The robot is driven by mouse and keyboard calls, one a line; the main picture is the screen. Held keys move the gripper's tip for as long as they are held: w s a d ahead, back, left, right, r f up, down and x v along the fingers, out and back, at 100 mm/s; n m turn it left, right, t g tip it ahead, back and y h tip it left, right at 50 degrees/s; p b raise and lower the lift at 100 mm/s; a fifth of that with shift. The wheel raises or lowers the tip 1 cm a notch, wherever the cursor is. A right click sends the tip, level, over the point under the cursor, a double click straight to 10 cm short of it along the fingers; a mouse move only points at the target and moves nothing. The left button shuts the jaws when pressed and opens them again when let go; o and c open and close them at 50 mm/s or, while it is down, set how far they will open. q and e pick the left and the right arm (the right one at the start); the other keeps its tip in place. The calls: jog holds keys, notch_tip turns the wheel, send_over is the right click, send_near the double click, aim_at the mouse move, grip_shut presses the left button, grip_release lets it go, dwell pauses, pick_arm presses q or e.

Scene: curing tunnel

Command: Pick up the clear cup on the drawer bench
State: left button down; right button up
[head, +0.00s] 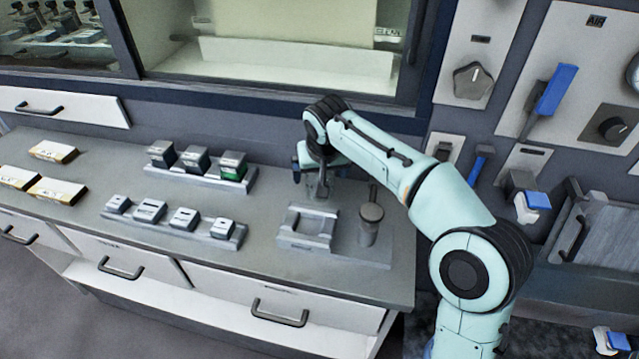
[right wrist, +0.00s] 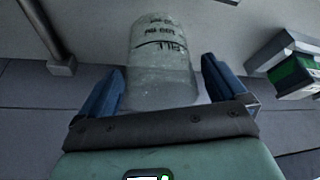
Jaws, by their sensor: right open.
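The clear cup (right wrist: 160,62) shows in the right wrist view with printed markings on its side. In the head view the cup (head: 319,190) is small and partly hidden by my right gripper and arm, on the drawer bench (head: 270,205). My right gripper (head: 311,172) is over the bench at the cup. In the right wrist view its blue fingers (right wrist: 162,80) are open, one on each side of the cup's near part, with a gap showing beside it. My left gripper is in neither view.
A grey fixture (head: 307,228) and an upright cylindrical tool (head: 371,215) stand close by on the bench. Racks of dark blocks (head: 195,158) and pale blocks (head: 183,218) lie to the left. A wall with knobs and a blue-handled lever (head: 556,88) is at right.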

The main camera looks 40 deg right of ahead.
jog(key=shift+w+f, duration=0.1)
jog(key=shift+f, duration=0.2)
jog(key=shift+r, duration=0.1)
jog(key=c, duration=1)
jog(key=shift+r, duration=0.1)
jog(key=shift+c, duration=0.2)
